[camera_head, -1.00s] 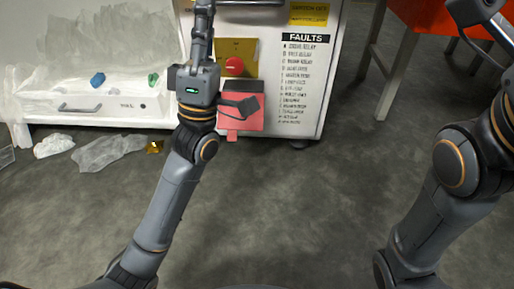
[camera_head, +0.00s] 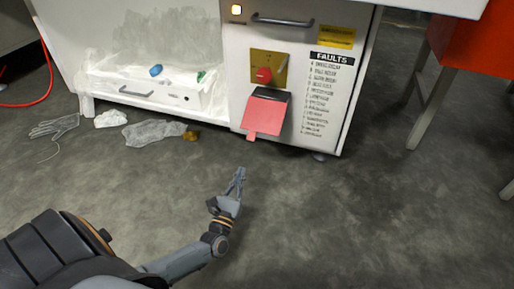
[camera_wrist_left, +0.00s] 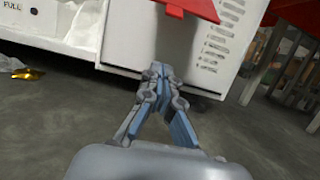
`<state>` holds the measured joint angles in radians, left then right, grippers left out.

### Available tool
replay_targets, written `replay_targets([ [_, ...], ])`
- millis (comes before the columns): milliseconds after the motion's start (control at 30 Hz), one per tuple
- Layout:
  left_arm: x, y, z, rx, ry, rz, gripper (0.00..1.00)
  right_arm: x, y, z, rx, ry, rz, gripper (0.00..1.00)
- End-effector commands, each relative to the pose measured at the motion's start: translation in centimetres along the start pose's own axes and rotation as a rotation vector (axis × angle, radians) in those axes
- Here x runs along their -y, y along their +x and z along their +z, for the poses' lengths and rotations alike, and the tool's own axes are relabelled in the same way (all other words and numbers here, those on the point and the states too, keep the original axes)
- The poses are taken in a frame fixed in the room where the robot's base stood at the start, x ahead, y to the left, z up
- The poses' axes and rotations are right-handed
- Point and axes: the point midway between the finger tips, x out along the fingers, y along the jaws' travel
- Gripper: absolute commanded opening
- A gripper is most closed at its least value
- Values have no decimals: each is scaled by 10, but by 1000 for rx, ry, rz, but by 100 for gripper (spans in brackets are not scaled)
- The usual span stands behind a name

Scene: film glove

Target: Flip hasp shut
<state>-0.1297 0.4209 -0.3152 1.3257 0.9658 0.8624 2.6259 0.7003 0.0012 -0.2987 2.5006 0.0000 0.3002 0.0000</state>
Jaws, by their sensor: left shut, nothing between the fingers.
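A red flap (camera_head: 264,117) hangs down from a dark hinge block on the white cabinet front. I take it to be the hasp. Above it is a brass plate (camera_head: 282,59) with a round red knob (camera_head: 264,75). In the left wrist view, the lower part of the flap (camera_wrist_left: 190,8) shows at the top edge. My left gripper (camera_head: 240,172) is shut and empty. It is below and in front of the flap, clear of it. In the left wrist view its fingertips (camera_wrist_left: 158,70) meet below the flap. My right gripper is out of view.
The cabinet has a handle (camera_head: 282,21) above the plate and a fault list at right. Crumpled film (camera_head: 153,132) and a glove (camera_head: 54,126) lie on the floor. A red-topped table (camera_head: 470,45) stands right.

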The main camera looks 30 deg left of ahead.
Motion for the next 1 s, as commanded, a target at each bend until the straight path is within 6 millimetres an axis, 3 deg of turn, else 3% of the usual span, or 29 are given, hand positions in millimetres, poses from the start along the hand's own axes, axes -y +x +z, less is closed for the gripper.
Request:
replay_targets([
  [367,1,6,0,3,-1,-1,0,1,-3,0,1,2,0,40],
  [567,1,35,-2,7,-1,-1,0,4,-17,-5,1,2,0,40],
  [867,1,100,-3,7,-1,0,0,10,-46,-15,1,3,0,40],
  [1000,2,94,18,1,-2,-3,0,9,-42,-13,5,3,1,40],
])
